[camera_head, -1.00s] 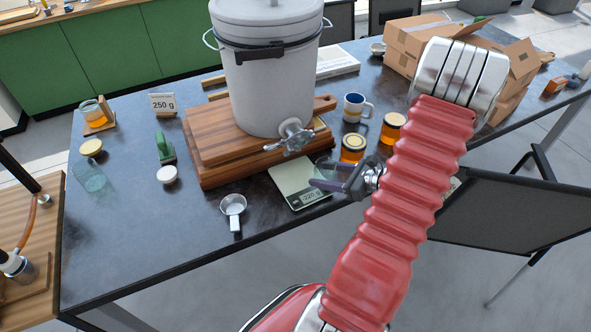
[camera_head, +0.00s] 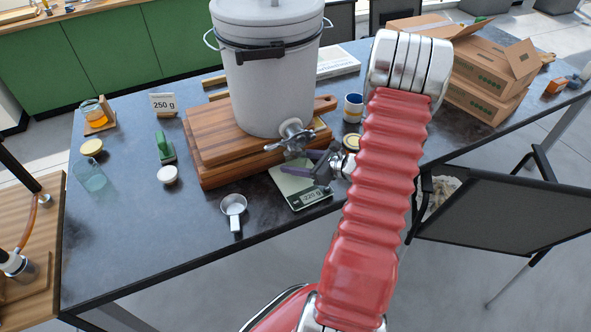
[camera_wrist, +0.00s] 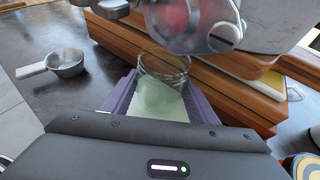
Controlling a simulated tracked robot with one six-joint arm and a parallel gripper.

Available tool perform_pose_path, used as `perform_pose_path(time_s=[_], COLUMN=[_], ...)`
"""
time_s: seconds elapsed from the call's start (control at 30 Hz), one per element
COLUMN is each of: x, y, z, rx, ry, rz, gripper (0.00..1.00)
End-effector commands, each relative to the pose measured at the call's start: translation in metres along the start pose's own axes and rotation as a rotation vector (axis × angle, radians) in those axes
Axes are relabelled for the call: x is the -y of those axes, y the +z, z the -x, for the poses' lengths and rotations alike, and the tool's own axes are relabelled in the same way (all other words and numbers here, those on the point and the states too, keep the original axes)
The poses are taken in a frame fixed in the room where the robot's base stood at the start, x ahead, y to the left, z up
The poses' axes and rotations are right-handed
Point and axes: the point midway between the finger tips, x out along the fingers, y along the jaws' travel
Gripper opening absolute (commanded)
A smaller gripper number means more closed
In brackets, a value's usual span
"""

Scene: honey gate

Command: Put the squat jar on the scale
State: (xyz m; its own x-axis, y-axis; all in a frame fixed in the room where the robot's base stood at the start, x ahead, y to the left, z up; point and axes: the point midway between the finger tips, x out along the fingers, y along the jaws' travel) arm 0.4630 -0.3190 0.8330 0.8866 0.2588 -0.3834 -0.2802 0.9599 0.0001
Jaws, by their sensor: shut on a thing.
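The squat jar is a short clear glass jar (camera_wrist: 163,68), open at the top and apparently empty. My gripper (camera_wrist: 162,88) is shut on it, with a purple finger on each side. In the head view my gripper (camera_head: 312,167) is over the back part of the scale (camera_head: 301,198), and the jar is hard to make out there. The scale has a pale green top and a display that seems to read 220 g. The green top shows through and below the jar in the wrist view. I cannot tell whether the jar touches it.
A white bucket (camera_head: 268,85) with a metal tap (camera_head: 293,137) stands on wooden boards (camera_head: 215,160), close behind my gripper. A metal scoop (camera_head: 233,207) lies left of the scale. A mug (camera_head: 353,107) and a honey jar (camera_head: 352,142) are to the right.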

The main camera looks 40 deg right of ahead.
Motion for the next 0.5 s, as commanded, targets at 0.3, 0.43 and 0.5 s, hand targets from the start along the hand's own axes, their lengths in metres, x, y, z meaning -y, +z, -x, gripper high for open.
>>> perform_pose_path(time_s=[0.3,0.43,0.5], x=[0.0,0.0,0.0], y=[-0.023,-0.031,-0.033], z=[-0.009,-0.012,-0.013], rx=[0.0,0.0,0.001], ry=[0.001,0.0,0.0], rz=[-0.003,-0.001,-0.001], gripper=[0.28,0.28,0.28])
